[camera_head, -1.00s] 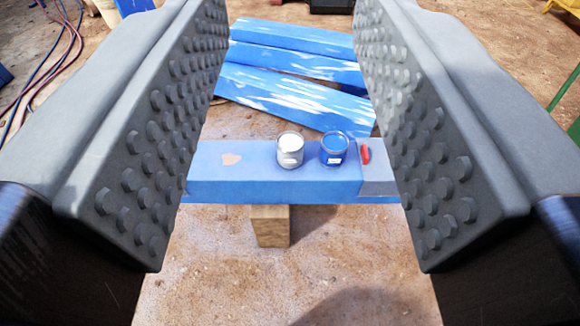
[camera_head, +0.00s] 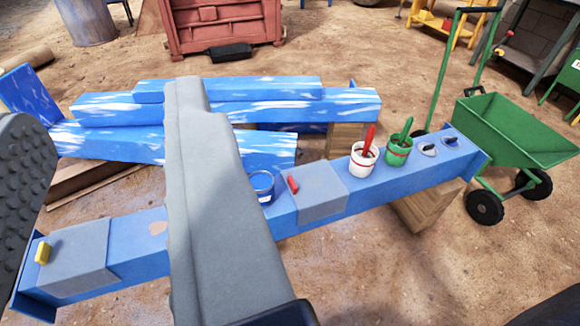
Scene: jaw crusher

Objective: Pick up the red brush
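A red-handled brush (camera_head: 369,139) stands upright, slightly tilted, in a white pot (camera_head: 363,161) on the blue beam (camera_head: 140,243), right of centre. Its bristle end is hidden in the pot. My gripper (camera_head: 108,105) is open and empty. Its left finger is at the left edge, and its right finger crosses the middle, covering part of the beam. Both pots and the brush are to the right of the fingers, apart from them.
A green pot (camera_head: 398,151) with a green-handled brush is next to the white pot. A blue can (camera_head: 262,187) stands beside the right finger. A yellow item (camera_head: 43,253) lies at the beam's left end. A green wheelbarrow (camera_head: 515,130) is right; painted beams (camera_head: 230,110) lie behind.

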